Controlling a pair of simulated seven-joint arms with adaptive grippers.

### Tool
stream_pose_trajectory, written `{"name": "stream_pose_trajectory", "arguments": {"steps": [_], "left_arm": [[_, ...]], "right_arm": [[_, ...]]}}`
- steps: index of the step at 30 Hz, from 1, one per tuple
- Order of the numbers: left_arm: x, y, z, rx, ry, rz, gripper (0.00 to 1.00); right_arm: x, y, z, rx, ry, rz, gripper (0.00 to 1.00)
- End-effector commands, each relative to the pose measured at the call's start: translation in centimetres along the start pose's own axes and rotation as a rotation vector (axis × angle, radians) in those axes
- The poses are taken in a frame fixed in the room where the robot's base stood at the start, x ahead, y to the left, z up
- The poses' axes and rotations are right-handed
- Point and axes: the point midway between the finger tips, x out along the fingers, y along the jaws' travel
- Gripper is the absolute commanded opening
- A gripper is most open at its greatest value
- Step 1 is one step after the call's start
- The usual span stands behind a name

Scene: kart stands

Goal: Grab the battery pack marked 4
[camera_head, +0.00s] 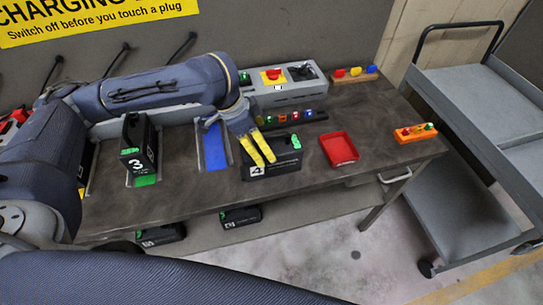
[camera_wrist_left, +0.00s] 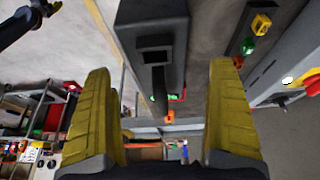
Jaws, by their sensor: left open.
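The battery pack marked 4 (camera_head: 272,165) is a black box with a white number label and a green part on top. It lies on the dark workbench near its front edge, right of the blue slot. My left gripper (camera_head: 263,150) has yellow fingers and is right at the pack in the head view, its fingertips in front of the pack's upper part. In the left wrist view the fingers (camera_wrist_left: 160,120) are spread apart, with a dark box with a handle (camera_wrist_left: 153,45) beyond and between them. Contact cannot be told. My right gripper is not seen.
A battery pack marked 3 (camera_head: 138,150) stands to the left by a green slot. A red tray (camera_head: 339,149) and an orange block (camera_head: 416,132) are to the right. A grey control box (camera_head: 284,86) is behind. Other packs (camera_head: 241,216) sit below the bench. A grey cart (camera_head: 455,130) stands right.

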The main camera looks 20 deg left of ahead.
Motion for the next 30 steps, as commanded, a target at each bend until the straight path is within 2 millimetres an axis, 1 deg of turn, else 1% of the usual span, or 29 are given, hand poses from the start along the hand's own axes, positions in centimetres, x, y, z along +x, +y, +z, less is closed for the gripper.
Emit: {"name": "stream_pose_trajectory", "arguments": {"steps": [1,4,13,24,30], "left_arm": [[0.7,0.1,0.0,-0.001,0.000,0.002,0.91],[1.4,0.0,0.0,-0.002,0.000,0.002,0.91],[2.6,0.1,0.0,-0.001,0.000,0.001,0.91],[6.4,0.1,-0.1,-0.003,0.000,0.000,0.91],[7.3,0.1,-0.1,-0.001,0.000,0.000,0.91]], "right_arm": [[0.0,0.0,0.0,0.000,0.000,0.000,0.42],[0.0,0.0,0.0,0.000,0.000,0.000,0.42],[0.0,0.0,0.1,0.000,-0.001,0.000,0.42],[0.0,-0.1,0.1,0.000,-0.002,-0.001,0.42],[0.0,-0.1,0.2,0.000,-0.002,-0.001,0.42]]}}
